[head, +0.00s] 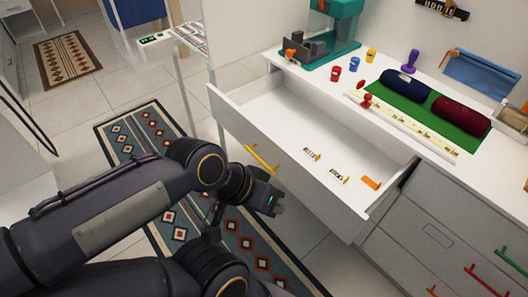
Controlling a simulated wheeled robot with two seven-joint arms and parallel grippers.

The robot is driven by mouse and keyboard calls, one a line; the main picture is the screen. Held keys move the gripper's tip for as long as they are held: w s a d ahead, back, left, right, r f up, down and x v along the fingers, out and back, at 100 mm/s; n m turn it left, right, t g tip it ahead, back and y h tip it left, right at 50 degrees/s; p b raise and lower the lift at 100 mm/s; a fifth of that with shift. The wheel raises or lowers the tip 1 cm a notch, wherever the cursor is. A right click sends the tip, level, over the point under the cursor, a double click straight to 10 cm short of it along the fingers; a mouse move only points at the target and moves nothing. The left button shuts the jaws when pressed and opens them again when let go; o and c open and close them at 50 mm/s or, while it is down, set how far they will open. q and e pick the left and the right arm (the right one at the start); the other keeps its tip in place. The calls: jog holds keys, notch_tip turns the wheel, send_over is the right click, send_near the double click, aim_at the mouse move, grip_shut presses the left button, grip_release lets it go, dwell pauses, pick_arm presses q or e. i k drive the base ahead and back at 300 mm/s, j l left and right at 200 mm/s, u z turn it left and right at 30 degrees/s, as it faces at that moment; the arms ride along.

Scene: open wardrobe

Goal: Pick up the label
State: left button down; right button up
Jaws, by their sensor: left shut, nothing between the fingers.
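Two small tags with dark printed marks, which look like labels, lie apart in the open white drawer (300,118). One tag (311,155) is near the drawer's front, and the other tag (338,176) is farther right. Which of them is the task's label I cannot tell. My left gripper (275,203) is outside the drawer, in front of its front panel and below the yellow handle (262,158). It is shut and empty, touching no tag. My right gripper is not in view.
An orange piece (371,183) lies at the drawer's right end. The white counter (342,84) behind holds a teal machine (338,30), small cups, a ruler-like strip (410,125), and blue (405,85) and dark red (461,117) rolls on green. Most of the drawer floor is bare.

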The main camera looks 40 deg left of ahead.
aim_at(307, 151)
jog(key=u, duration=0.9)
jog(key=i+j+z, duration=0.2)
jog(key=i+j, duration=0.2)
jog(key=j, duration=0.2)
jog(key=i+j+z, duration=0.25)
jog(key=j, duration=0.35)
jog(key=i+j+z, duration=0.1)
jog(key=i+j, duration=0.15)
jog(key=i+j+z, duration=0.1)
jog(key=j, duration=0.35)
jog(key=i+j+z, duration=0.1)
jog(key=j, duration=0.3)
jog(key=i, duration=0.05)
